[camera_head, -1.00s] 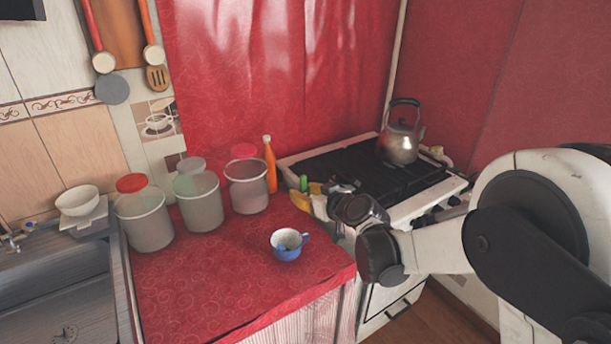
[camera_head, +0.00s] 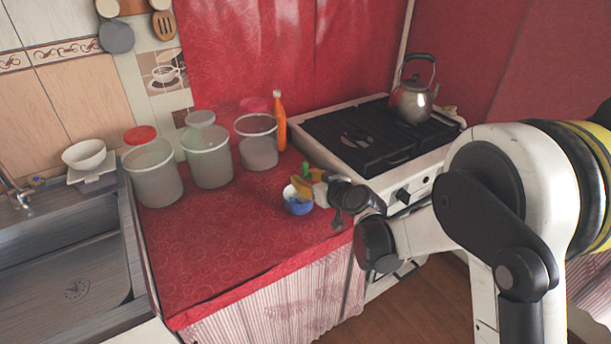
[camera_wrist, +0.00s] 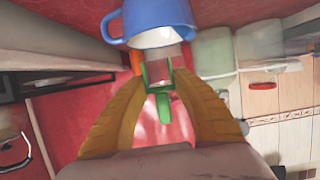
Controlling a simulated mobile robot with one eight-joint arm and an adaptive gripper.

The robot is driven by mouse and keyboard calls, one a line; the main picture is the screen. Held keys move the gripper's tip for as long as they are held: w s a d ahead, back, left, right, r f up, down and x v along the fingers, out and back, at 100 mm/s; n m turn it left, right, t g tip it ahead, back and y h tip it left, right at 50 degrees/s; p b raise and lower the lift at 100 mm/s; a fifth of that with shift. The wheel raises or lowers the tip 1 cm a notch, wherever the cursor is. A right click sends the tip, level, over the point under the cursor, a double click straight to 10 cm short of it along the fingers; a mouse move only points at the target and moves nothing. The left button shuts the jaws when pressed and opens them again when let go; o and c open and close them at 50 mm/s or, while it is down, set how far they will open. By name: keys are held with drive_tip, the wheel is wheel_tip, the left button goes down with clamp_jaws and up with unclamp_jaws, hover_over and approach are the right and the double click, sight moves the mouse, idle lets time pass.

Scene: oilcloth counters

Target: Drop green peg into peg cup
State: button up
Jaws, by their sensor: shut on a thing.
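The peg cup, a blue cup with a pale inside (camera_head: 298,206), stands on the red counter near its right edge. It also shows at the top of the wrist view (camera_wrist: 158,20), with its handle to the left. My gripper (camera_head: 302,185) has yellow fingers and is shut on the green peg (camera_wrist: 163,108). The peg shows between the fingers in the wrist view, and its tip shows green above them in the head view (camera_head: 305,169). The gripper is at the cup's rim, overlapping it in the head view. Whether the peg is directly over the opening, I cannot tell.
Several containers, including a clear canister (camera_head: 257,148), line the counter's back, with an orange bottle (camera_head: 280,122) beside them. A stove (camera_head: 340,160) with a kettle (camera_head: 413,100) stands right. A sink (camera_head: 70,270) and white bowl (camera_head: 85,155) are left. The counter's front is clear.

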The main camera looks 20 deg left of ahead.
drive_tip(key=o, duration=0.9)
drive_tip(key=v, duration=1.2)
drive_tip(key=shift+d+r, duration=0.1)
drive_tip(key=s+d+r+m+h, duration=0.2)
drive_tip(key=s+d+r, duration=0.15)
drive_tip(key=d, duration=0.45)
drive_tip(key=s+d+r+m+h, duration=0.2)
drive_tip(key=s+d+h, duration=0.1)
drive_tip(key=s+d, duration=0.3)
drive_tip(key=s+d+f+m+g+h, duration=0.1)
drive_tip(key=s+d+m+h, duration=0.1)
drive_tip(key=s+d, duration=0.4)
drive_tip(key=s+d+f+m+g+h, duration=0.1)
drive_tip(key=s+d+m+h, duration=0.2)
drive_tip(key=s+d, duration=0.4)
drive_tip(key=d+m, duration=0.1)
drive_tip(key=d, duration=0.4)
drive_tip(key=shift+s+h, duration=0.25)
drive_tip(key=shift+h, duration=0.05)
